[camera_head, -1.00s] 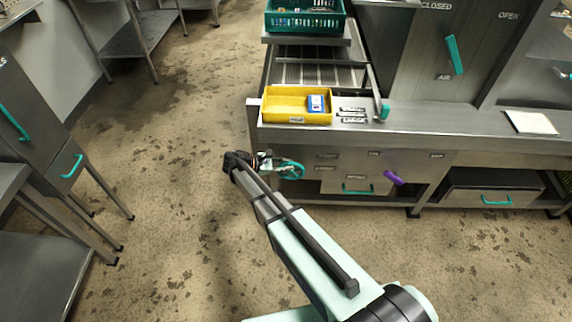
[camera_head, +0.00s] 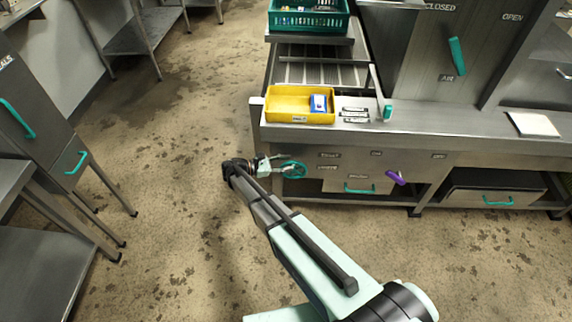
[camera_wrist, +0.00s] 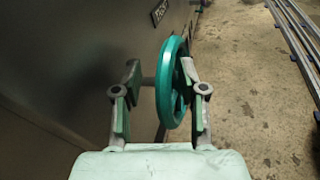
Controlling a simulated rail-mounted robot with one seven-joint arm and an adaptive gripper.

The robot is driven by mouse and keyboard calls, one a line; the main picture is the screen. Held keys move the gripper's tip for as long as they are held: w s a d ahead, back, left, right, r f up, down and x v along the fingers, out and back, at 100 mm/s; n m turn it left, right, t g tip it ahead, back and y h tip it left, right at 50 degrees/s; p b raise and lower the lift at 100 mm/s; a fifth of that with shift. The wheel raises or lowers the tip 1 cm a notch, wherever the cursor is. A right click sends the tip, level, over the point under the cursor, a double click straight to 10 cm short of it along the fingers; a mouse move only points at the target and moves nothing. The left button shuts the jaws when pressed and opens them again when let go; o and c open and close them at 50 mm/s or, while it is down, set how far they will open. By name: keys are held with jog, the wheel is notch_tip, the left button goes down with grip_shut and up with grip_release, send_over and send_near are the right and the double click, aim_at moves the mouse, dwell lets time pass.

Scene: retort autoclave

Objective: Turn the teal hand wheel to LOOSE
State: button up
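The teal hand wheel (camera_head: 293,170) is on the left part of the steel cabinet front, below the counter. In the wrist view the wheel (camera_wrist: 166,82) is seen nearly edge-on, on a short shaft from the dark panel. My gripper (camera_wrist: 160,72) is open, with its two fingers wide apart and part of the wheel between them. The right fingertip overlaps the rim in the picture; I cannot tell whether it touches. In the head view my gripper (camera_head: 273,165) is at the wheel's left side. A label (camera_wrist: 159,12) on the panel is only partly legible.
A yellow bin (camera_head: 285,117) with a blue-and-white item stands on the counter above the wheel. A purple handle (camera_head: 396,177) and a teal drawer handle (camera_head: 359,189) are to the right. A green crate (camera_head: 320,22) is farther back. The floor (camera_head: 180,200) left of my arm is open.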

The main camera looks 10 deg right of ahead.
jog(key=shift+s+a, duration=0.1)
jog(key=shift+s, duration=0.05)
jog(key=a+r, duration=0.1)
jog(key=a, duration=1)
jog(key=shift+s+a+r, duration=0.15)
jog(key=shift+s+a, duration=0.1)
jog(key=shift+a, duration=0.15)
jog(key=s+d+f+m+g+y, duration=0.1)
jog(key=s+d+f+m+y, duration=0.25)
jog(key=s+f, duration=0.5)
jog(key=s+d+f+m+g+y, duration=0.25)
jog(key=s+f+y, duration=0.3)
jog(key=s, duration=0.55)
jog(key=s+d+f+m+g+y, duration=0.1)
jog(key=s+m, duration=0.4)
jog(key=s, duration=1)
jog(key=s+d+f+m+g+y, duration=0.2)
jog(key=s+d+m+y, duration=0.3)
jog(key=s, duration=1)
jog(key=shift+d+f+g+y, duration=0.2)
jog(key=shift+g+y, duration=0.25)
jog(key=shift+y, duration=0.35)
